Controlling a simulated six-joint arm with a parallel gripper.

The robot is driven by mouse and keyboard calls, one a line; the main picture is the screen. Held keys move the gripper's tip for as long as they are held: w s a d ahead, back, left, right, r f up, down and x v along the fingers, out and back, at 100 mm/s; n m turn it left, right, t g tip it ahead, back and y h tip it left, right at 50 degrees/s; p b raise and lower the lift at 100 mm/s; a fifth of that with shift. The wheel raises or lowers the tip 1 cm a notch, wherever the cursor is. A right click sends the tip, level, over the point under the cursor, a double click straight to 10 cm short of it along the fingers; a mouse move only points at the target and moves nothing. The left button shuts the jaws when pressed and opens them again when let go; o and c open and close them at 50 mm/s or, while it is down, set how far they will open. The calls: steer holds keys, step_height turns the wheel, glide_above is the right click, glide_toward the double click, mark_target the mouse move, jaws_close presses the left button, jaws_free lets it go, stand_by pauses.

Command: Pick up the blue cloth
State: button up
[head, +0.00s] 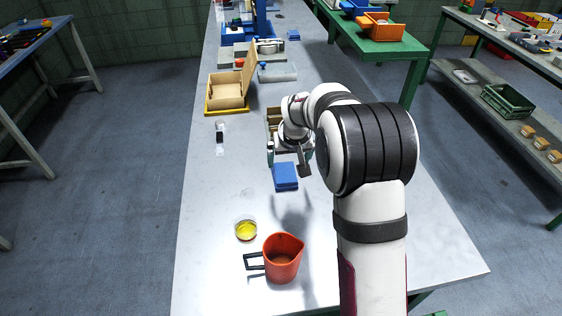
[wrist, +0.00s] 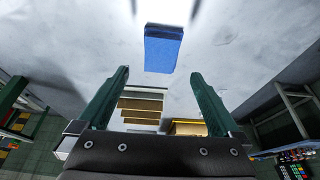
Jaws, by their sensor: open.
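The blue cloth (head: 285,176) is a folded rectangle lying flat on the grey-white table (head: 215,200), near its middle. In the wrist view the cloth (wrist: 163,48) shows near the top, beyond my fingertips and roughly centred between them. My gripper (wrist: 157,74) is open and empty, with its two green fingers apart. In the head view my gripper (head: 290,160) is just behind the cloth, above the table, and does not appear to touch it. Part of the gripper is hidden by my own arm in the head view.
An orange jug (head: 284,258) and a small dish with yellow contents (head: 246,230) stand on the table's near part. A wooden box (head: 229,90) stands farther back. A small dark object (head: 220,133) lies at the left. The table left of the cloth is clear.

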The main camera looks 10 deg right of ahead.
mark_target(285, 174)
steer(key=x, duration=0.9)
steer(key=shift+a+f, duration=0.15)
steer(key=shift+f, duration=0.1)
steer(key=shift+s, duration=0.1)
steer(key=c, duration=1.3)
steer(key=shift+o, duration=0.2)
steer(key=shift+r, duration=2.05)
steer(key=s+d+r, duration=0.6)
steer(key=d+r, duration=0.1)
steer(key=d, duration=0.3)
